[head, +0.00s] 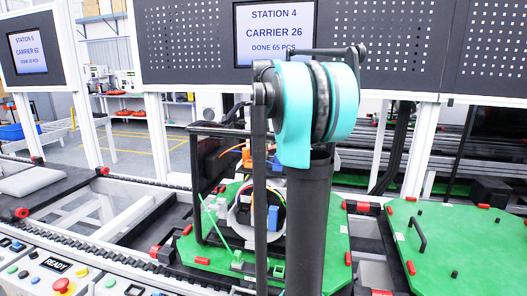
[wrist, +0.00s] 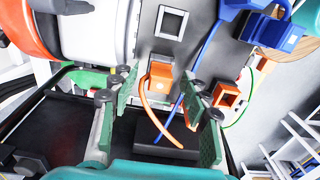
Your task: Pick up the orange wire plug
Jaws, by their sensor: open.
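The orange wire plug (wrist: 160,77) shows in the wrist view as an orange block against a grey panel, with an orange wire curving down from it. My gripper (wrist: 159,84) is open, with its green-padded fingers on either side of the plug in the picture. I see no contact, and the depth gap is hard to tell. In the head view, small orange parts (head: 245,156) show on the unit on the green pallet (head: 205,259), partly behind my arm. My gripper cannot be made out clearly there.
A second orange square part (wrist: 228,95) sits right of the right finger, and a blue wire passes near that finger. Blue plugs (wrist: 275,33) are at upper right. A black frame (head: 195,190) stands around the unit. Another green pallet (head: 455,240) is at right.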

